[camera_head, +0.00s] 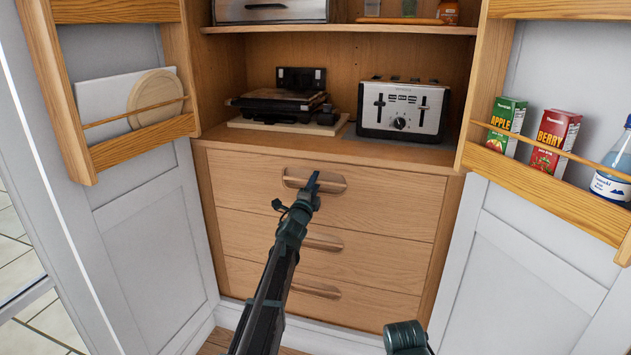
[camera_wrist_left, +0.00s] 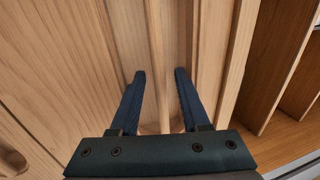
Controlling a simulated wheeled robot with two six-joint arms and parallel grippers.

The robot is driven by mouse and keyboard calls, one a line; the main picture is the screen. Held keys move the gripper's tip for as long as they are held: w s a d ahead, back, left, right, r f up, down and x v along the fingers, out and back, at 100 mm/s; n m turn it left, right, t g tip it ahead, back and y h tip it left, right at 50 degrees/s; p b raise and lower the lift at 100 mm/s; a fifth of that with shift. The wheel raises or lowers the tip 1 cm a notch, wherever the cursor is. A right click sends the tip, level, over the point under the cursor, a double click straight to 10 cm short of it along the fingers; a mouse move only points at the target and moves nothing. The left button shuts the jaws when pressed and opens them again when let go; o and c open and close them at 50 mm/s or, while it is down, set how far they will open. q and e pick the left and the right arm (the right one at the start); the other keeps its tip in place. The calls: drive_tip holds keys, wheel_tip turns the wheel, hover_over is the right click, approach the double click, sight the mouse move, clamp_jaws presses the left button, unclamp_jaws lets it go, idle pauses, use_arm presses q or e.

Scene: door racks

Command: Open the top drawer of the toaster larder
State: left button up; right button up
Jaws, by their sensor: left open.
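The toaster larder holds a stack of wooden drawers, and its top drawer (camera_head: 235,180) looks flush with the fronts below. The top drawer's long wooden handle (camera_head: 332,184) runs across the upper middle of its front. My left gripper (camera_head: 314,183) is at this handle and covers part of it. In the left wrist view my left gripper (camera_wrist_left: 160,74) is open, with one blue finger on either side of the handle bar (camera_wrist_left: 157,40). I cannot tell whether the fingers touch the bar. My right gripper is not in view; a dark part of my right arm shows at the bottom.
A toaster (camera_head: 403,108) and a dark appliance (camera_head: 285,103) stand on the counter above the drawers. The left door (camera_head: 145,230) and right door (camera_head: 510,270) stand open with racks. The right rack (camera_head: 545,190) holds boxes and a bottle (camera_head: 612,170).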

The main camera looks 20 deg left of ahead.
use_arm(q)
drive_tip(key=shift+w, duration=0.1)
clamp_jaws()
idle(1.5)
